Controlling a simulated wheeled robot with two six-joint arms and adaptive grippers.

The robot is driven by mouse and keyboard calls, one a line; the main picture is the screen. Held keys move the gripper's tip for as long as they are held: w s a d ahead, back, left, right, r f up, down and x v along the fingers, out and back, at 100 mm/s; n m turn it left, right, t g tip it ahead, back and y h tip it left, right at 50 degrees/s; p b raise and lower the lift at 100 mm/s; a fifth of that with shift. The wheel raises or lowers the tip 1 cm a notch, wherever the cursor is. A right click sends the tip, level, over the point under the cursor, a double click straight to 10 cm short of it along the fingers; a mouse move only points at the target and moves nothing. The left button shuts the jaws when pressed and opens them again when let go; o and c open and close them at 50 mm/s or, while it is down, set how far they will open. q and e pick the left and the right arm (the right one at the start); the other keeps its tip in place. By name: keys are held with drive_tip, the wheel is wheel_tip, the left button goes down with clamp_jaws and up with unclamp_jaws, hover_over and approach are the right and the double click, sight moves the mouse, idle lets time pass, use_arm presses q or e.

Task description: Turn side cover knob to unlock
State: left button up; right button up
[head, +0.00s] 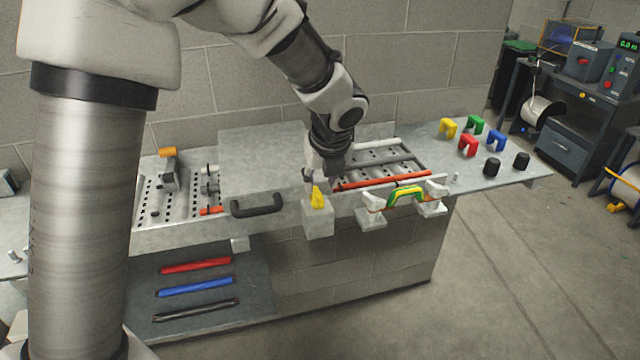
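A yellow knob (318,198) stands on a grey block (318,222) at the front edge of the bench. To its left is a grey cover (262,160) with a black handle (257,206) on its front. My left gripper (320,182) points down just above and behind the knob. Its fingers are small and partly hidden by its own body, so I cannot tell whether they are open or touch the knob. My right gripper is out of view.
Right of the knob, a red bar (385,180) lies along the open roller section, with a green and yellow handle (405,196) in front. Several coloured clips and black knobs sit on the right bench end. Coloured bars lie on the lower shelf (255,285).

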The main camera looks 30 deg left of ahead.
sight(319, 191)
use_arm(q)
drive_tip(key=x, duration=0.4)
drive_tip(key=shift+a, duration=0.2)
drive_tip(key=shift+s+d, duration=0.1)
drive_tip(key=shift+d, duration=0.05)
drive_tip(key=shift+c, duration=0.7)
clamp_jaws()
